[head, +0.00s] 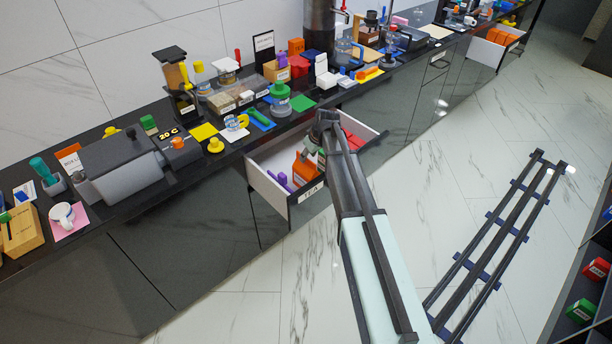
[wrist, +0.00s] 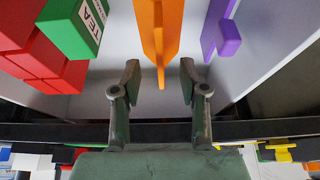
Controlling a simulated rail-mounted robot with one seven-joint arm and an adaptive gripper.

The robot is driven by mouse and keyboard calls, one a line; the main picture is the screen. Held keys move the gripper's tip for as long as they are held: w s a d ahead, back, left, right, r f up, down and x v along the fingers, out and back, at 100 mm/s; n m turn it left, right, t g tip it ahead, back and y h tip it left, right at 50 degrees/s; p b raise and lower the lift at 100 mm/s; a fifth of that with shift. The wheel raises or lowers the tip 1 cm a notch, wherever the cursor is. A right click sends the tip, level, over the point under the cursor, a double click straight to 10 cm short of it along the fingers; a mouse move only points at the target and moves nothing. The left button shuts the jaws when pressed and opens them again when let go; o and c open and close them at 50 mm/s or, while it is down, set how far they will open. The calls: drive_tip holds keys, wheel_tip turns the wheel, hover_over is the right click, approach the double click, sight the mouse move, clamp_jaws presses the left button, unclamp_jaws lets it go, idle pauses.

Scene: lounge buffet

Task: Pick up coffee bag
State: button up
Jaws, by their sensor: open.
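No item is legibly marked as a coffee bag, so I cannot tell which one it is. My gripper (wrist: 159,76) is open over the open drawer (head: 264,186). In the wrist view a narrow orange item (wrist: 158,28) lies between and beyond the fingertips. I see no finger pressed on it, and its depth is unclear. Orange items (head: 306,166) also show in the drawer in the head view, partly hidden by my arm. A green box marked TEA (wrist: 75,26) and red boxes (wrist: 45,67) are to the left in the wrist view; purple items (wrist: 228,38) are to the right.
The dark counter (head: 120,215) behind the drawer is crowded with a grey machine (head: 125,165), cups and small boxes. Another open drawer (head: 484,50) with orange items is farther right. A shelf (head: 560,335) with red and green boxes stands at lower right.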

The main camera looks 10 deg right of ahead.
sight(306, 164)
drive_tip(key=p+x, duration=0.1)
drive_tip(key=x, duration=0.2)
drive_tip(key=shift+w+a+f, duration=0.1)
drive_tip(key=shift+f, duration=0.15)
drive_tip(key=shift+f, duration=0.3)
idle(0.5)
clamp_jaws()
idle(0.3)
